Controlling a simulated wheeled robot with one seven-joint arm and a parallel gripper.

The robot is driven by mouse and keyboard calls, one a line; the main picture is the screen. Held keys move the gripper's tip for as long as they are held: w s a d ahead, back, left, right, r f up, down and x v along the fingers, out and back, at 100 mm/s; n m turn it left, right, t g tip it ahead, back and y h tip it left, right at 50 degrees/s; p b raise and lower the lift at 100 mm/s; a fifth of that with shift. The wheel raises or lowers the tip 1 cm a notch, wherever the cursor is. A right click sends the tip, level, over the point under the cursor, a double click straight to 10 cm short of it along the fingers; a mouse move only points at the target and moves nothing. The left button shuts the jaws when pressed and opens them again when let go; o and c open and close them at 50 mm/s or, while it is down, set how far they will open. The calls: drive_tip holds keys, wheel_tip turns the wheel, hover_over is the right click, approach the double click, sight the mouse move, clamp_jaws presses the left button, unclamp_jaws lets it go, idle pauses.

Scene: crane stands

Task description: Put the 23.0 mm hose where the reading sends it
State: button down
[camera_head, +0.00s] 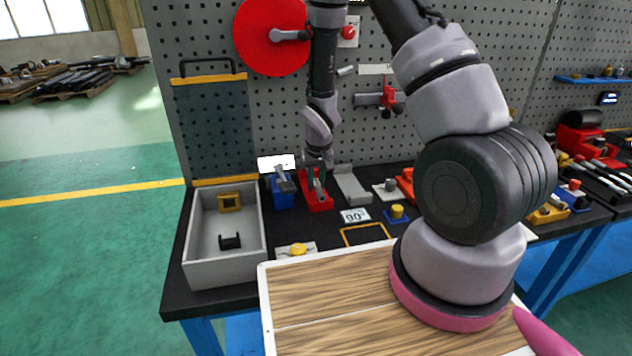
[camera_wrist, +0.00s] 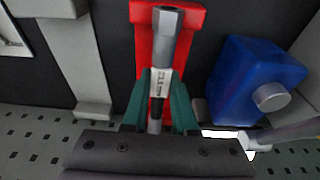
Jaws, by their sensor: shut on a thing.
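My gripper (camera_wrist: 164,78) is shut on a grey hose (camera_wrist: 165,45) with a hexagonal end and a black band. A small printed label on the hose is too small to read surely. The hose lies over a red holder (camera_wrist: 190,14) in the wrist view; whether it touches the holder I cannot tell. In the head view my gripper (camera_head: 317,186) is low over the red holder (camera_head: 322,205), in front of the pegboard. A white display (camera_head: 270,162) stands behind a blue block (camera_head: 283,202); its reading is not legible.
The blue block (camera_wrist: 240,75) with a grey knob is close to the right of my gripper in the wrist view. A grey bin (camera_head: 226,274) holds a yellow and a black piece. A 90° plate (camera_head: 355,215), a yellow-knobbed blue base (camera_head: 397,218) and a grey channel (camera_head: 352,190) stand nearby.

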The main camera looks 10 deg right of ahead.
drive_tip(key=c, duration=0.6)
unclamp_jaws()
drive_tip(key=v, duration=1)
drive_tip(key=shift+r, duration=0.15)
wheel_tip(320, 180, up, 12)
drive_tip(key=s+d+m+t, duration=0.1)
drive_tip(key=s+d, duration=0.1)
drive_tip(key=d, duration=0.1)
drive_tip(key=s+d+r+m+t, duration=0.1)
drive_tip(key=s+r, duration=0.5)
drive_tip(key=s+d+r+m+t+y, duration=0.1)
drive_tip(key=s+r, duration=0.5)
drive_tip(key=r, duration=0.1)
drive_tip(key=s+r+m+t+y, duration=0.1)
drive_tip(key=s+r, duration=0.5)
drive_tip(key=r, duration=0.1)
drive_tip(key=shift+s+d+r+t, duration=0.2)
drive_tip(key=shift+s+d+t, duration=0.05)
drive_tip(key=shift+d+t, duration=0.15)
